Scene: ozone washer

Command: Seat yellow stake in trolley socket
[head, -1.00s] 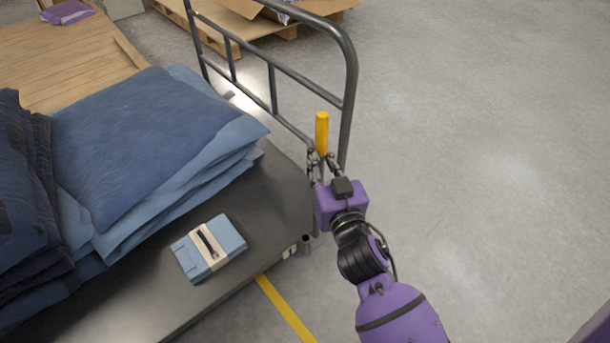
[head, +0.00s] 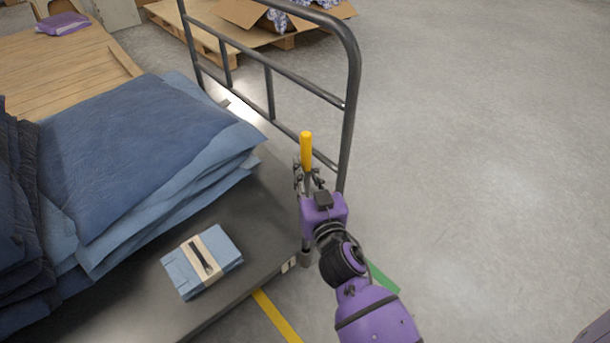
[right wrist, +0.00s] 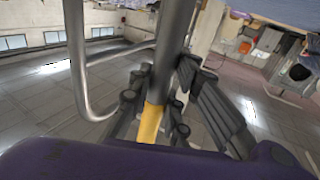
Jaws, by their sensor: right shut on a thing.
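The stake has a yellow top (head: 306,148) and a grey metal shaft. My right gripper (head: 308,180) is shut on it just below the yellow part and holds it roughly upright beside the trolley's corner. In the right wrist view the fingers (right wrist: 155,105) close around the stake where the yellow (right wrist: 150,124) meets the grey shaft (right wrist: 174,45). The trolley socket (head: 305,259) is a short grey tube at the deck's edge. The shaft's lower end appears directly above or at its mouth; I cannot tell whether it is inside. My left gripper is not in view.
The trolley's tubular end rail (head: 350,100) stands close behind the stake. Blue folded blankets (head: 140,150) and a banded blue bundle (head: 203,262) lie on the deck (head: 245,215). A green strip (head: 384,278) shows beside my arm. The floor at right is open.

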